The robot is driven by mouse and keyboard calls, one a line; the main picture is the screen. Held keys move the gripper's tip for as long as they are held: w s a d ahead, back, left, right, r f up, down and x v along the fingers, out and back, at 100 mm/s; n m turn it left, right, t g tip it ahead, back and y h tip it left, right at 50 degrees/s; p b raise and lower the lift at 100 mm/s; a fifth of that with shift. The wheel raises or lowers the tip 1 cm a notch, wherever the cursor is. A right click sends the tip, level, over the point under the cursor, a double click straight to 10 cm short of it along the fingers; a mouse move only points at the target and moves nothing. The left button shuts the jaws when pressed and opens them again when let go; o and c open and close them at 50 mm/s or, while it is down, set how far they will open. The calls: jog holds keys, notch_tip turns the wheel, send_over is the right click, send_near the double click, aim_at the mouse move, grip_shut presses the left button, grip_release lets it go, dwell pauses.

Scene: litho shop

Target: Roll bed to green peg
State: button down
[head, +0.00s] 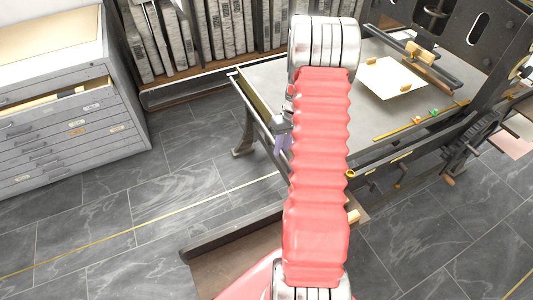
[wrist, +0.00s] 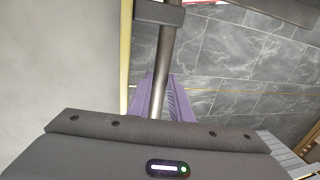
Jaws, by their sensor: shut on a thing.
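The press bed (head: 285,85) is a wide grey slab; it fills the left of the wrist view (wrist: 60,60). A pale sheet (head: 390,78) lies on it toward the right. The small green peg (head: 434,111) stands near the right end of a brass rail (head: 405,127) along the bed's near side, with an orange peg (head: 418,115) just left of it. My gripper (wrist: 160,98), with purple fingers, is shut on a dark round bar (wrist: 166,55) at the bed's left end. In the head view my gripper (head: 282,138) is partly hidden by my red arm.
A grey flat-file cabinet (head: 70,130) with a drawer ajar stands at left. Shelves of grey slabs (head: 210,30) stand behind. The press frame and a dark gear wheel (head: 475,135) are at right. The tiled floor (head: 150,190) left of the bed is clear.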

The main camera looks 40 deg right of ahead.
jog(key=s+d, duration=0.1)
jog(key=d, duration=0.5)
jog(key=s+d, duration=0.1)
jog(key=d, duration=0.3)
jog(key=shift+s+d, duration=0.1)
jog(key=shift+s, duration=0.2)
jog(key=c, duration=1.9)
grip_release()
jog(key=shift+r, duration=0.1)
notch_tip(320, 180, up, 13)
jog(key=d, duration=0.2)
jog(key=shift+s+d+r, duration=0.15)
jog(key=shift+s+d, duration=0.15)
